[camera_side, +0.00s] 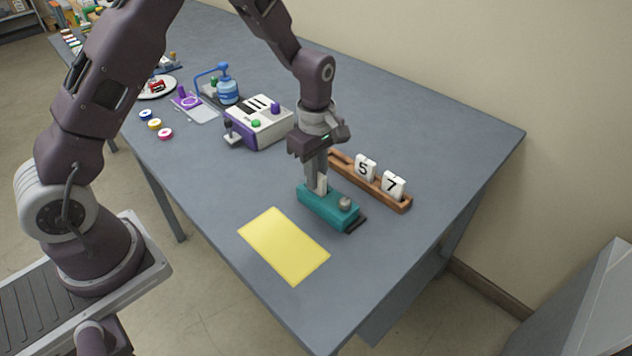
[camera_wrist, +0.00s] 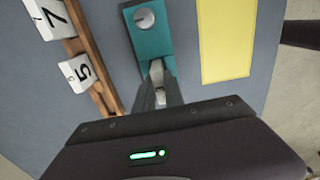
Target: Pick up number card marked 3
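My gripper (camera_side: 318,182) points down at one end of a teal block-like device (camera_side: 328,207) with a grey knob. A small white piece (camera_side: 322,184) stands upright at that end, at my fingertips. In the wrist view the white piece (camera_wrist: 160,86) shows between the fingers, close to both. No number on it can be read, and whether the fingers press on it cannot be told. No 3 is readable anywhere. Cards marked 5 (camera_side: 364,167) and 7 (camera_side: 393,185) stand in a wooden rack (camera_side: 405,205) to the right of my gripper.
A yellow sheet (camera_side: 284,246) lies flat in front of the teal device. A white and purple machine (camera_side: 260,123), a blue bottle (camera_side: 228,92) and several small coloured rolls (camera_side: 155,124) stand farther left. The grey tabletop (camera_side: 440,140) is clear behind the rack.

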